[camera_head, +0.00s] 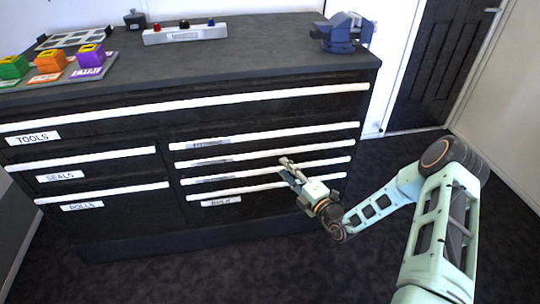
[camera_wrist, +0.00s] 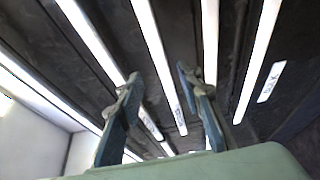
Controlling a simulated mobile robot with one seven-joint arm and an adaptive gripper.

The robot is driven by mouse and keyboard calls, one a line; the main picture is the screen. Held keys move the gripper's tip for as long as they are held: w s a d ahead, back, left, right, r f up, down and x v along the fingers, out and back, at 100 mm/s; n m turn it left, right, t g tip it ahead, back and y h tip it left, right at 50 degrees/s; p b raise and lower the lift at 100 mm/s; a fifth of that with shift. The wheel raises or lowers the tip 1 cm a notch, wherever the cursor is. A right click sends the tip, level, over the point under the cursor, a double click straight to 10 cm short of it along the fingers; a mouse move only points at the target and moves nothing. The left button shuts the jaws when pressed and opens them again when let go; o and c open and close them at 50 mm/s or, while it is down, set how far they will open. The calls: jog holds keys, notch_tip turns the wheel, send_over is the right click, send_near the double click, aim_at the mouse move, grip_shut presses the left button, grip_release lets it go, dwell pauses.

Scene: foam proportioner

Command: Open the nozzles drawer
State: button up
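The black cabinet's right column has several drawers with long white handle bars, all looking shut. Their upper labels, such as the second drawer's label (camera_head: 212,161), are too small to read, so I cannot tell which is the nozzles drawer. The lowest label (camera_head: 220,201) seems to read BULK, also in the wrist view (camera_wrist: 271,82). My gripper (camera_head: 287,170) is in front of the right-column drawers, near the lower handles. In the wrist view my gripper (camera_wrist: 158,82) has its two fingers apart and empty, with a white handle bar (camera_wrist: 153,50) showing between them, contact not visible.
Left drawers are labelled TOOLS (camera_head: 33,138), SEALS (camera_head: 60,176) and one like ROLLS (camera_head: 82,207). On the worktop (camera_head: 240,65) are coloured blocks (camera_head: 50,60), a white button strip (camera_head: 185,33) and a blue vise (camera_head: 341,32). Dark floor is clear right of the cabinet.

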aim_at(270, 154)
jog(key=b+x, duration=0.2)
jog(key=x, duration=0.6)
jog(key=shift+w+a+f, duration=0.1)
jog(key=shift+w+a, duration=0.1)
jog(key=shift+a, duration=0.2)
jog(key=shift+w+a, duration=0.45)
jog(key=shift+w, duration=0.15)
jog(key=shift+c, duration=0.5)
grip_shut()
